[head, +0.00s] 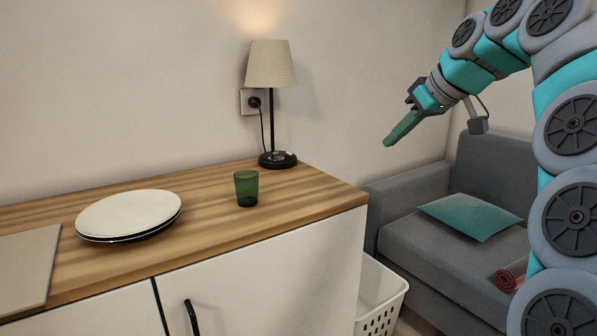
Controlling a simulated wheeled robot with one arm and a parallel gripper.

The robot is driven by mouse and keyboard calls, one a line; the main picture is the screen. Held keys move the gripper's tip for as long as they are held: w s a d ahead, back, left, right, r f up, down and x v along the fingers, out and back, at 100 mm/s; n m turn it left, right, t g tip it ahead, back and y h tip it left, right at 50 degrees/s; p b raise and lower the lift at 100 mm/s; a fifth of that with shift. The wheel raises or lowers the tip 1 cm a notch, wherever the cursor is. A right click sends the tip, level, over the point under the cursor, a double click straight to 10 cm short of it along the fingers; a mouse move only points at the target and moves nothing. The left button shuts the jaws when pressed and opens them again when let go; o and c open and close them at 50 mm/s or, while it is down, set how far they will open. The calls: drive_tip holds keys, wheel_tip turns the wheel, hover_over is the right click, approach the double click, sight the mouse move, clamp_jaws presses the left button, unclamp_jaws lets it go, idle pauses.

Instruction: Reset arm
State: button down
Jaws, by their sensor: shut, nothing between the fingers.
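My gripper (388,143) is in the upper right of the head view, at the end of my teal and grey arm. Its green fingers are together and point down and to the left. Nothing shows between them. It hangs in free air, to the right of the lamp in the picture, and touches nothing that I can see. My arm bends in an arch along the right edge of the view.
A wooden-topped cabinet (296,204) holds stacked plates (130,214), a green glass (246,188), a lamp (271,66) and a pale board (25,265). A grey sofa (418,245) with a teal cushion (470,216) and a white basket (378,296) are at right.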

drive_tip(key=s+a+f+m+g+h, duration=0.15)
drive_tip(key=s+a+f, duration=0.25)
drive_tip(key=s+f, duration=0.4)
drive_tip(key=s+a+f+m+g, duration=0.1)
drive_tip(key=s+a+f+g, duration=0.25)
drive_tip(key=s+f, duration=0.45)
drive_tip(key=s+d+f+m+g+h, duration=0.1)
drive_tip(key=s+d+f+m+g, duration=0.1)
drive_tip(key=s+f, duration=0.8)
drive_tip(key=s+d+f+m+g+h, duration=0.1)
drive_tip(key=s+d+f+m+h, duration=0.1)
drive_tip(key=s+f, duration=0.8)
drive_tip(key=s, duration=0.3)
drive_tip(key=shift+s+f+g, duration=0.25)
drive_tip(key=shift+s+g, duration=0.1)
drive_tip(key=shift+g, duration=0.05)
drive_tip(key=shift+a, duration=0.1)
